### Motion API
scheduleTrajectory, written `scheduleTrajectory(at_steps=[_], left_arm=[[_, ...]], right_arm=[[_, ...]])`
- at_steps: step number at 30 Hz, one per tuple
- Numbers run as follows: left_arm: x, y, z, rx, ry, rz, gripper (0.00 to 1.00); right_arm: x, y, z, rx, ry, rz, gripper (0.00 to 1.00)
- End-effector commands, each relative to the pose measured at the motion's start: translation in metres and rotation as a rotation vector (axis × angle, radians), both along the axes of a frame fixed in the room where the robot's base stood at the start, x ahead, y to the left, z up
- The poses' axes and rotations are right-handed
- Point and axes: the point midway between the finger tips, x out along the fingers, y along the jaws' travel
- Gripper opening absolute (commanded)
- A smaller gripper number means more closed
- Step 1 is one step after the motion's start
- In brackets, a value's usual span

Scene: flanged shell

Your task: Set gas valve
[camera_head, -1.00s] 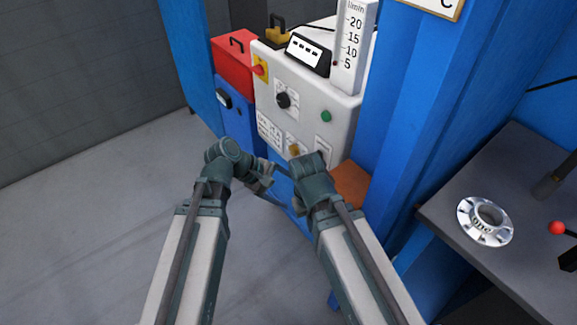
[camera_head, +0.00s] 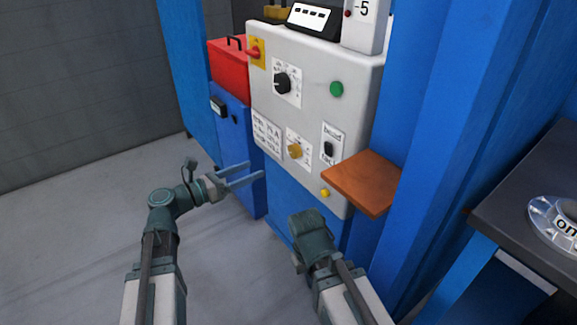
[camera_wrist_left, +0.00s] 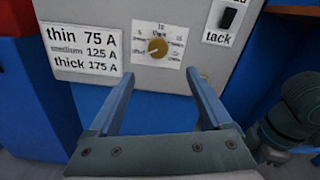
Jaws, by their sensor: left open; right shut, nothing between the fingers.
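A brass-yellow knob (camera_head: 295,151) on a small dial plate sits low on the grey machine panel (camera_head: 340,65). It also shows in the left wrist view (camera_wrist_left: 157,48), its plate print too small to read fully. My left gripper (camera_head: 254,170) is open and empty, below and left of the knob in the head view. In the left wrist view its fingertips (camera_wrist_left: 160,76) lie either side of the line to the knob, apart from it. My right gripper (camera_head: 308,228) is low in front of the panel; its fingers are hidden. The flow scale (camera_head: 366,15) is cut off above, showing only 5.
A black dial (camera_head: 282,83), a green button (camera_head: 337,89) and a black rocker switch (camera_head: 328,149) share the panel. A brown shelf (camera_head: 362,182) juts out at right. A blue post (camera_head: 440,120) and a dark table (camera_head: 535,185) stand further right. Open floor lies left.

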Motion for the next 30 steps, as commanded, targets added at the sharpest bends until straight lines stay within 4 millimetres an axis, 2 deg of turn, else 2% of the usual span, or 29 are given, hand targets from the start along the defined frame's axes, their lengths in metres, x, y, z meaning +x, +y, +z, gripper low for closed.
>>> scheduleTrajectory(at_steps=[1, 6, 11, 24, 30], left_arm=[[0.001, 0.002, -0.003, -0.015, 0.005, 0.006, 0.83], [0.002, 0.004, -0.001, -0.028, 0.012, 0.010, 0.83], [0.009, -0.006, 0.000, -0.027, 0.012, 0.006, 0.83], [0.060, -0.075, -0.001, -0.025, 0.010, 0.005, 0.83], [0.076, -0.097, -0.001, -0.025, 0.010, 0.007, 0.83]], right_arm=[[0.000, 0.000, -0.005, 0.000, 0.000, 0.000, 0.00], [0.000, 0.000, -0.004, 0.000, 0.000, 0.000, 0.00], [0.000, 0.000, -0.004, 0.000, 0.000, 0.000, 0.00], [0.000, 0.000, -0.004, 0.000, 0.000, 0.000, 0.00], [0.000, 0.000, -0.004, 0.000, 0.000, 0.000, 0.00]])
